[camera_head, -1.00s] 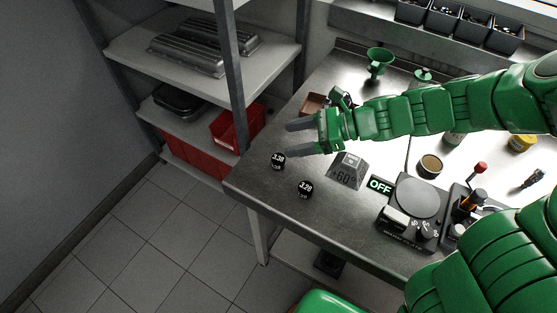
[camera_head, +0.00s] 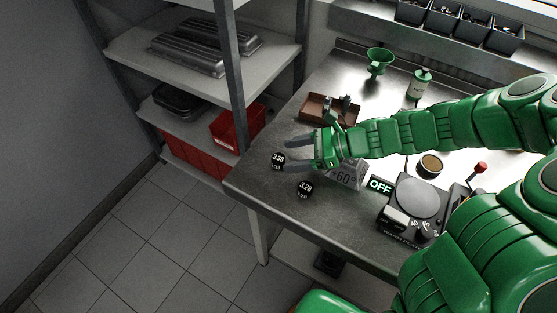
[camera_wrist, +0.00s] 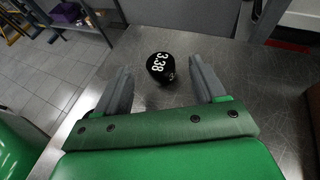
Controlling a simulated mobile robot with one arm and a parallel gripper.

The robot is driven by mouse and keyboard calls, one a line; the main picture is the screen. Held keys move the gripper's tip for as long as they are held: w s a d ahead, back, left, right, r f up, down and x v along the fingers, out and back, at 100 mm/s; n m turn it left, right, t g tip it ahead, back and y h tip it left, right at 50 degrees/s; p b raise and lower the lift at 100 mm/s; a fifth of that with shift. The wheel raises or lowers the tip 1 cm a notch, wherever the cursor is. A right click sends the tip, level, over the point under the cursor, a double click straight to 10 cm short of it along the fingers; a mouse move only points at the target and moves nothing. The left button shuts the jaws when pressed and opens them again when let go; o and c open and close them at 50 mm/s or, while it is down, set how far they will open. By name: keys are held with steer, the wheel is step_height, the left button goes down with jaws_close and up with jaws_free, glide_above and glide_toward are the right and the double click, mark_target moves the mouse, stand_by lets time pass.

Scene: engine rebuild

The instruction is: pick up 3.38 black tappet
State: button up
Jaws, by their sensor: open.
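The 3.38 black tappet (camera_head: 278,160) stands on the metal table near its left edge, with white numbers on top. In the wrist view the tappet (camera_wrist: 161,67) lies ahead of my gripper, between the lines of the two fingers and a little beyond their tips. My gripper (camera_head: 289,156) is open and empty, with its fingers pointing left toward the tappet. In the wrist view my gripper (camera_wrist: 158,75) has its fingers spread wide, one on each side. I cannot tell its exact height above the table.
A second black tappet marked 3.20 (camera_head: 305,188) stands close by, nearer the front edge. A grey +60° block (camera_head: 346,176) is partly behind my gripper. A brown tray (camera_head: 314,108) and a green funnel (camera_head: 379,59) stand farther back. The table's left corner is bare.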

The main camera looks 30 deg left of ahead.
mark_target(282, 158)
steer(key=shift+x, duration=1.65)
steer(key=shift+d+f, duration=0.1)
steer(key=shift+f, duration=0.1)
steer(key=shift+c, duration=0.5)
steer(key=c, duration=1.1)
steer(key=shift+o, duration=0.2)
steer(key=shift+r, duration=0.1)
